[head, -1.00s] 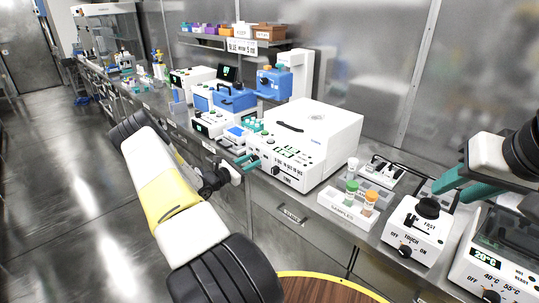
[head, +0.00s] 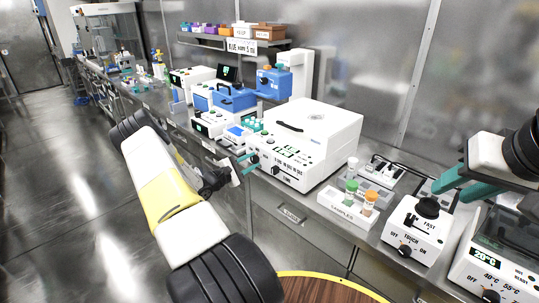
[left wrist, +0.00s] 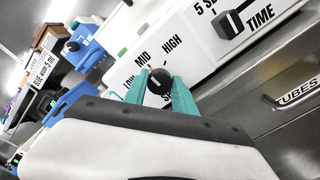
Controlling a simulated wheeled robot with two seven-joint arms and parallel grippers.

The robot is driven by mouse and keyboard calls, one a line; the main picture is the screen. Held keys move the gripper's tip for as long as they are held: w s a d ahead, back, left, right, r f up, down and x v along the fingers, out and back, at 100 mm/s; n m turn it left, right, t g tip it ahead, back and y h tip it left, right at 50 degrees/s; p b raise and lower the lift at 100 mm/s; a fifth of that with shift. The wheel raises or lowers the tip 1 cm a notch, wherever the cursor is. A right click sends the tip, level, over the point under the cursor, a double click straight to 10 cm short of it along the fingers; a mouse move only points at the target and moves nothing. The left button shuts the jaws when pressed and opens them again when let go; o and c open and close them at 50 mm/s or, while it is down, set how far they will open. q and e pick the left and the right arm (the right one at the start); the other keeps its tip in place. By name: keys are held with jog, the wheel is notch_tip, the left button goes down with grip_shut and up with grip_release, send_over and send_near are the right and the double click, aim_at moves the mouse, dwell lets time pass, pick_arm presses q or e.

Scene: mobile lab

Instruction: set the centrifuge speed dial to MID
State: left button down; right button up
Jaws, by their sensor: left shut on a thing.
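The white centrifuge (head: 335,128) stands on the bench, its front panel facing me. In the left wrist view, its black speed dial (left wrist: 159,83) sits between the teal fingers of my left gripper (left wrist: 160,88), which is shut on it. The MID (left wrist: 142,59) and HIGH (left wrist: 172,43) labels show above the dial; other labels are partly hidden by the fingers. In the head view, my left gripper (head: 250,163) is at the panel's left end. My right gripper (head: 455,192) is open and empty, above the mixer at right.
A black TIME knob (left wrist: 232,22) is on the same panel. A white sample rack (head: 345,207) with capped tubes stands right of the centrifuge, then a mixer (head: 416,232) and a heating unit (head: 505,262). Blue and white devices (head: 232,97) stand left. A round wooden top (head: 325,288) is below.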

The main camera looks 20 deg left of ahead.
dwell(0.3)
pick_arm(q)
jog(key=c, duration=1)
grip_release()
jog(key=v, duration=0.8)
